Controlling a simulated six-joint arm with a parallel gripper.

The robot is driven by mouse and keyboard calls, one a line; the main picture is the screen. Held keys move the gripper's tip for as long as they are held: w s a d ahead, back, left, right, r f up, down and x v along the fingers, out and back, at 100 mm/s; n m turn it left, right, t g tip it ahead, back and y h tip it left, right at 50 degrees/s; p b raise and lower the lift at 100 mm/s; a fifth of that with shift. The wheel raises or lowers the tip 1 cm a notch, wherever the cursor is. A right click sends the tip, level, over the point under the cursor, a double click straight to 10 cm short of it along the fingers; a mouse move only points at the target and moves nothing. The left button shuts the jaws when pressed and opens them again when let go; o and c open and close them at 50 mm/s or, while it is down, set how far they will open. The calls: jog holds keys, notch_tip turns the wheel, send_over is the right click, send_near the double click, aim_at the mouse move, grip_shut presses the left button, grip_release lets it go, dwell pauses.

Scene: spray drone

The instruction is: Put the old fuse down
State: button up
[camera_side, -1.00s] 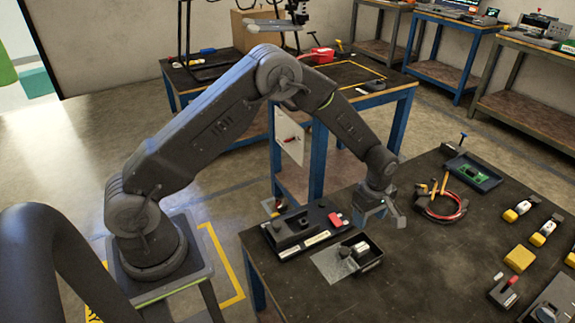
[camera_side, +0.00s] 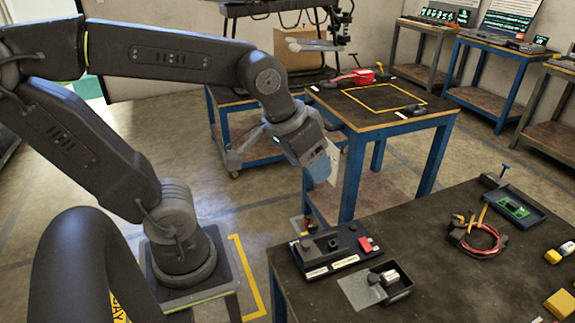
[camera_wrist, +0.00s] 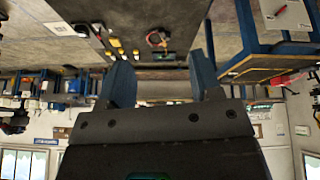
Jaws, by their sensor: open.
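My gripper (camera_side: 322,168) is up in the air, left of and above the black bench. In the wrist view its two fingers (camera_wrist: 163,75) are apart with nothing between them. A small dark open tray (camera_side: 404,291) stands on the bench near its front left corner. A small grey and white piece (camera_side: 388,277) is in or at the left side of this tray. It may be the old fuse, but it is too small to tell. A black fixture (camera_side: 318,262) with white labels and a red block (camera_side: 367,244) lies behind the tray.
A pale flat sheet (camera_side: 358,292) lies beside the tray. Tools and a red cable coil (camera_side: 478,238), a tray with a green board (camera_side: 515,207) and yellow blocks (camera_side: 560,303) are farther right. A blue-legged table (camera_side: 385,118) stands behind. The bench middle is bare.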

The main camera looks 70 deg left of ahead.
jog(key=s+m, duration=0.2)
jog(key=s, duration=0.1)
jog(key=shift+s+a+f+t, duration=0.1)
jog(key=shift+s+f+t, duration=0.1)
jog(key=shift+s+t, duration=0.1)
jog(key=shift+c, duration=0.3)
dwell(0.8)
